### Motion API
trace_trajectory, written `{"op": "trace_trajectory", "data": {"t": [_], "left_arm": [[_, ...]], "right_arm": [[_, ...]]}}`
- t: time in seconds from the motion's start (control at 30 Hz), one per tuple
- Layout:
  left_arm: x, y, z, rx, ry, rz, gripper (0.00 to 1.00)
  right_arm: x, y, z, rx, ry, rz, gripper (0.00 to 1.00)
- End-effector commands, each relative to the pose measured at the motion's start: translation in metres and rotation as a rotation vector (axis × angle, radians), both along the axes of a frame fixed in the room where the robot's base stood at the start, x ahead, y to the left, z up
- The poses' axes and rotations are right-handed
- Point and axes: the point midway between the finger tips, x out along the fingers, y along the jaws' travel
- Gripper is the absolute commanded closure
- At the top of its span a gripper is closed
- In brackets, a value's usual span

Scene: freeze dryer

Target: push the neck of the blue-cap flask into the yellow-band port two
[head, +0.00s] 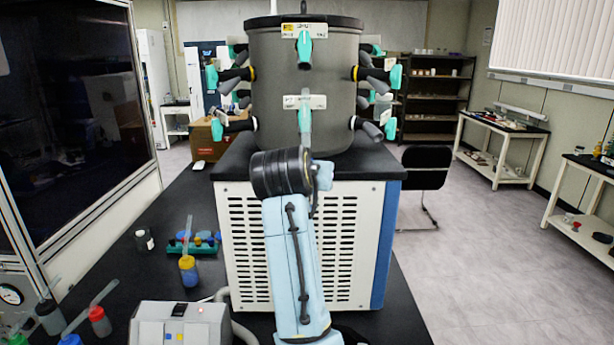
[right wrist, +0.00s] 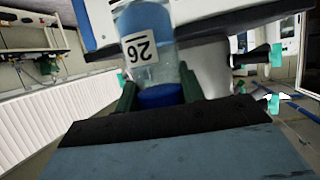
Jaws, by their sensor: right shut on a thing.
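My right gripper (right wrist: 159,90) is shut on a clear flask (right wrist: 146,25) with an upside-down "26" label. Its blue end (right wrist: 161,96) sits between the dark green fingers, near the palm. The flask's far end is cut off by the frame's top edge. In the head view my right arm rises in front of the freeze dryer and hides the gripper and flask. The grey chamber (head: 275,85) carries ports with teal valves; yellow bands show on a left port (head: 251,73) and a right port (head: 355,73). The port labels are too small to read surely. My left gripper is not in view.
The chamber stands on a white vented cabinet (head: 350,250). On the black bench at left are a teal rack (head: 192,247), a yellow-and-blue bottle (head: 188,270), more wash bottles and a grey box device (head: 180,323). A black chair (head: 428,168) stands behind right. Floor at right is clear.

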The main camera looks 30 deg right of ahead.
Motion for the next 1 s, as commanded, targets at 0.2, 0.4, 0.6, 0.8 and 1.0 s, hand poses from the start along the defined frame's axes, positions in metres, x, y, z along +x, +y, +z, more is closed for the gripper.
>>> {"op": "trace_trajectory", "data": {"t": [0.2,0.4,0.6,0.8,1.0], "left_arm": [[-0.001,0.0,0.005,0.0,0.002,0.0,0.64],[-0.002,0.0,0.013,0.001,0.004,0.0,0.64],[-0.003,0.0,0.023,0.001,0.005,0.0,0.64],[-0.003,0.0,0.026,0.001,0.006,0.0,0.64],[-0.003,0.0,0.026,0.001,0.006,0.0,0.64]], "right_arm": [[0.011,-0.007,0.014,-0.002,-0.002,0.0,1.0],[0.021,-0.014,0.026,-0.001,0.0,0.0,1.0],[0.029,-0.018,0.034,-0.002,-0.002,0.001,1.0],[0.033,-0.02,0.036,-0.001,-0.002,0.001,1.0],[0.034,-0.021,0.036,-0.001,-0.002,0.001,1.0]]}}
